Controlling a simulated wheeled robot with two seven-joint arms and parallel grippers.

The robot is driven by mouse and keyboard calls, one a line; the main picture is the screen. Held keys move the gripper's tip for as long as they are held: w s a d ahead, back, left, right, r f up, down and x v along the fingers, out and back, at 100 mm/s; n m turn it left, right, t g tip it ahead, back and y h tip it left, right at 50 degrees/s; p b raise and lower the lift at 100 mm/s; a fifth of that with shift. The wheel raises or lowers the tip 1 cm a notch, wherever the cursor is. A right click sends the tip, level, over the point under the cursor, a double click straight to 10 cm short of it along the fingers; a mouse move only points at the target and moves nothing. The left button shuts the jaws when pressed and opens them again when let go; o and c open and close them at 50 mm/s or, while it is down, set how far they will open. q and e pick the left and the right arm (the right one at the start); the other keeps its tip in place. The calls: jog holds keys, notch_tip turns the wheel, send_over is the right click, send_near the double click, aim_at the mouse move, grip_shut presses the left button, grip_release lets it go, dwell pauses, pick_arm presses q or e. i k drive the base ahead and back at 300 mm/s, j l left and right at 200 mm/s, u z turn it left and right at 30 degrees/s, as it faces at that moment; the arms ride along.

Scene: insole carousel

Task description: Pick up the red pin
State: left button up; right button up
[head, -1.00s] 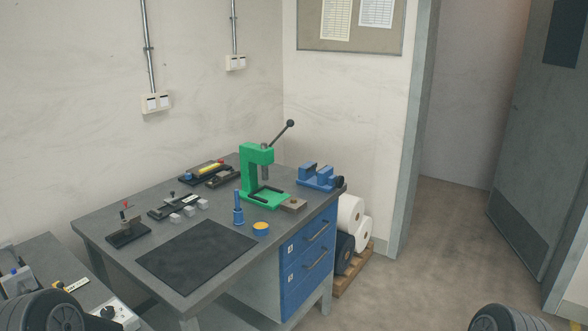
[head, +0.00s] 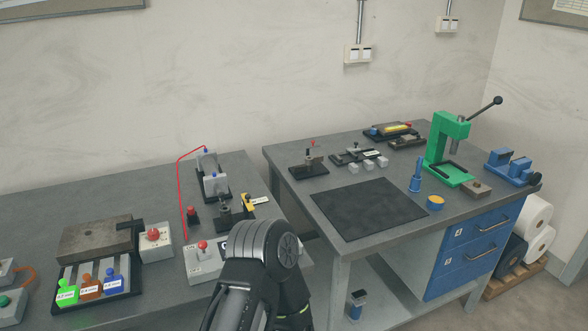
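No pin can be singled out with certainty. A small red upright piece (head: 192,212) stands on the left table, behind the white control boxes. A thin post with a red top (head: 313,142) rises from a dark fixture (head: 309,164) on the right table. Neither gripper is in view. One of my dark arm links fills the bottom middle of the head view, covering part of the left table's front right, and its gripper is not seen.
The left table (head: 60,205) holds white boxes with red knobs (head: 153,234) (head: 203,246), a rack of coloured tags (head: 92,283) and a red cable (head: 180,190). The right table (head: 300,195) has a black mat (head: 368,208) and green press (head: 447,150). A gap separates the tables.

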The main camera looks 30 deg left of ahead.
aim_at(190, 208)
jog(key=u, duration=1.8)
